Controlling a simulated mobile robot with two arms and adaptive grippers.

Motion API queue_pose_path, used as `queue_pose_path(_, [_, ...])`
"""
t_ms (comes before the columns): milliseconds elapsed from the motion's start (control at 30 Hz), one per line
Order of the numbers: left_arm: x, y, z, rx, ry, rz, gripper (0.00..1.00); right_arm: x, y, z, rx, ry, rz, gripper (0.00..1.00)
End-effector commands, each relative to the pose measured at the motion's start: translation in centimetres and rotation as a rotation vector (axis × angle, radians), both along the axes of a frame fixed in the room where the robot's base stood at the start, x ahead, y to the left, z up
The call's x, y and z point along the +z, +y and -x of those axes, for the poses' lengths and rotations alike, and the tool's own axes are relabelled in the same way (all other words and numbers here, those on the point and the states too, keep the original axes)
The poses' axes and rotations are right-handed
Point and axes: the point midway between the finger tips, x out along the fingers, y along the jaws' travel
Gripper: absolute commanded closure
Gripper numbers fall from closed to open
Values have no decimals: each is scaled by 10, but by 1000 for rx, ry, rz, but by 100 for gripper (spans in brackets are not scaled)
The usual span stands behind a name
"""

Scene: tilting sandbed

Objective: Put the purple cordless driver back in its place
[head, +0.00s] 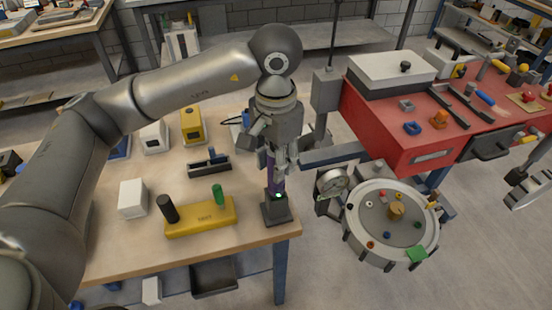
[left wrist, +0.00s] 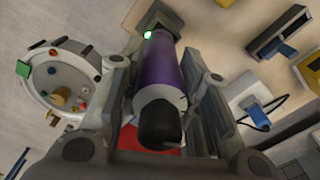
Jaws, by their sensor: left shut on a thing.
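The purple cordless driver (head: 271,164) is upright between the fingers of my left gripper (head: 281,162), which is shut on it. Its purple body and dark end also fill the middle of the left wrist view (left wrist: 160,75). The driver's lower end meets a dark square dock (head: 276,211) at the front right corner of the wooden table. A small green light shows at the dock's top. I cannot tell how deep the driver sits, as the fingers hide part of it. My right gripper is not in view.
A yellow block (head: 201,219) with black and green pegs stands left of the dock. A dark tray (head: 209,166) and a white box (head: 132,198) lie behind it. The round sandbed (head: 349,222) and red bench (head: 372,122) are right of the table.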

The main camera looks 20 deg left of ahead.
Motion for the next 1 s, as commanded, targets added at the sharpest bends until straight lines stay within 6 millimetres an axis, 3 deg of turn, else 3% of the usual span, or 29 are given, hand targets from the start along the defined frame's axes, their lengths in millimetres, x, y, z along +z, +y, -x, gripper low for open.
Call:
queue_pose_path(267, [-5, 0, 0, 0, -2, 1, 96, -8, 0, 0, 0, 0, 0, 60])
queue_pose_path(300, [-5, 0, 0, 0, -3, 1, 67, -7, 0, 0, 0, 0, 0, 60])
queue_pose_path(467, [-4, 0, 0, 0, -2, 1, 46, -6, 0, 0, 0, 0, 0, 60])
queue_pose_path(700, [-5, 0, 0, 0, -1, 0, 44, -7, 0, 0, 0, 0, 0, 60])
queue_pose_path(867, [-6, 0, 0, 0, 1, 0, 25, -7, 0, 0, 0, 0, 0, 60])
queue_pose_path(1000, [-6, 0, 0, 0, 1, 0, 22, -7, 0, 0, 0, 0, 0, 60])
